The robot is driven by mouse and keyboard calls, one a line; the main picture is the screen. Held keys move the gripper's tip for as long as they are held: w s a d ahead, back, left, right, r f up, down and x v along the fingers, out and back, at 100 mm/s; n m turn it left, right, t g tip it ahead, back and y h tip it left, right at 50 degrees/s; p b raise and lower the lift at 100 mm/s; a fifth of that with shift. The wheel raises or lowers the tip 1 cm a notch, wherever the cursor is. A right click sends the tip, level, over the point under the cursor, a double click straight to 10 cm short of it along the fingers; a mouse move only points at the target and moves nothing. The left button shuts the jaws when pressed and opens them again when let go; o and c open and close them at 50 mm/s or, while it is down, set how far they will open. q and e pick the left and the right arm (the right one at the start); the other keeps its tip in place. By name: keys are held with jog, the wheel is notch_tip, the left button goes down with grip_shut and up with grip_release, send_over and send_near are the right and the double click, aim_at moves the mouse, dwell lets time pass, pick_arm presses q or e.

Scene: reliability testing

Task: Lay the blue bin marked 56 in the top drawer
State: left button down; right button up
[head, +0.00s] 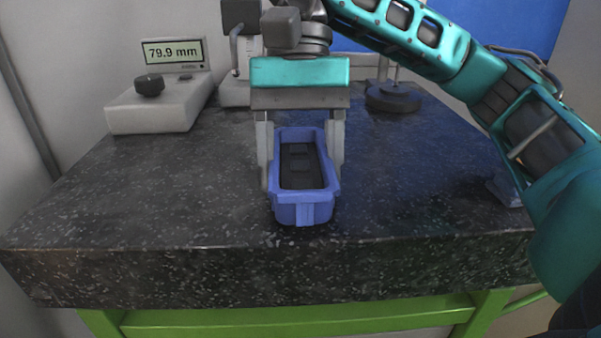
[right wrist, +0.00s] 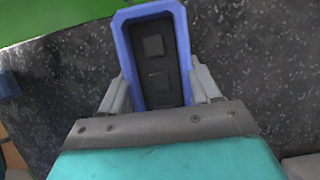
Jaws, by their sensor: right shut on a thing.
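In the right wrist view the bin (right wrist: 124,47) sits between the two fingers (right wrist: 158,90). I cannot tell whether the bin touches the slab or hangs just above it. No number is readable on it. No drawer shows. My left gripper is not in view.
The stone slab (head: 130,215) rests on a green frame (head: 300,318). A grey gauge with a "79.9 mm" display (head: 172,52) stands at the back left. A dark round-based stand (head: 393,98) is at the back right. The slab's left and front are clear.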

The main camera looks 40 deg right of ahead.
jog(key=c, duration=0.4)
jog(key=shift+c, duration=0.2)
jog(key=shift+r+p, duration=0.4)
jog(key=shift+p, duration=0.15)
notch_tip(320, 180, up, 15)
jog(key=p, duration=0.6)
notch_tip(320, 180, up, 5)
send_over(300, 168)
jog(key=shift+f, duration=0.2)
